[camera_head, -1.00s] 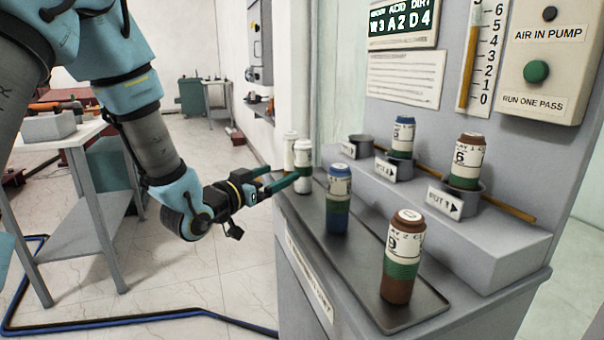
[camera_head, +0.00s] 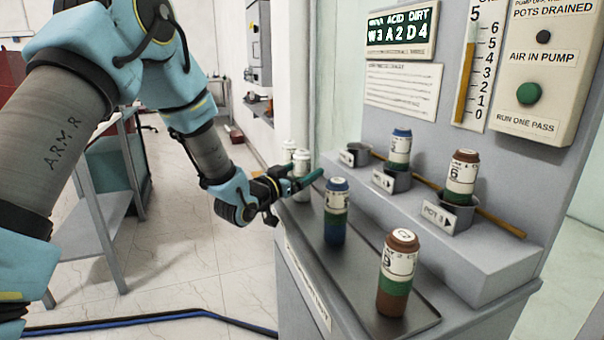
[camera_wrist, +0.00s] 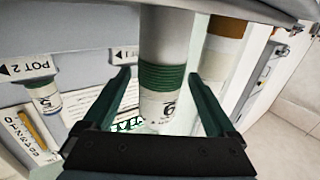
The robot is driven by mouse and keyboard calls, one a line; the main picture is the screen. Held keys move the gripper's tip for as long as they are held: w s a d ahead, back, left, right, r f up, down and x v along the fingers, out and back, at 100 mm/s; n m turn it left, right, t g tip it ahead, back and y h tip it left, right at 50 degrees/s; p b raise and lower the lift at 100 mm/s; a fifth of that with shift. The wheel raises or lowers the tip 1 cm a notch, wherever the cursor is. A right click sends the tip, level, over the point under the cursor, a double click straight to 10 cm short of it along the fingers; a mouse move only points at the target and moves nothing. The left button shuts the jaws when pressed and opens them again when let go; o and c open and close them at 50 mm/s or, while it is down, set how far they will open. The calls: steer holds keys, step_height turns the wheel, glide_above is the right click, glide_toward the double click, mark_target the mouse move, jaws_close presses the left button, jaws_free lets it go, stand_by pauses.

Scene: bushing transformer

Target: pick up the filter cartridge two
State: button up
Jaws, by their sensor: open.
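Several filter cartridges stand here, and I cannot tell for sure which is number two. My gripper (camera_head: 305,184) is open at the nearer white cartridge (camera_head: 302,160) at the tray's far left end. In the wrist view my gripper (camera_wrist: 168,82) has its fingers on either side of a white cartridge with a green band (camera_wrist: 162,78), with gaps beside it. That cartridge's number is hard to read. A blue cartridge (camera_head: 336,211) and a brown one (camera_head: 397,272) stand upright on the tray (camera_head: 365,285). The fingers partly hide the white cartridge in the head view.
Another pale cartridge (camera_head: 288,148) stands just behind, close to the gripper; its orange-brown end (camera_wrist: 228,27) shows in the wrist view. A blue cartridge (camera_head: 400,148) and a brown one (camera_head: 462,176) sit in pots on the raised ledge. The first pot (camera_head: 357,152) looks empty.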

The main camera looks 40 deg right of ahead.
steer(key=shift+c, duration=0.3)
jaws_close()
stand_by(0.4)
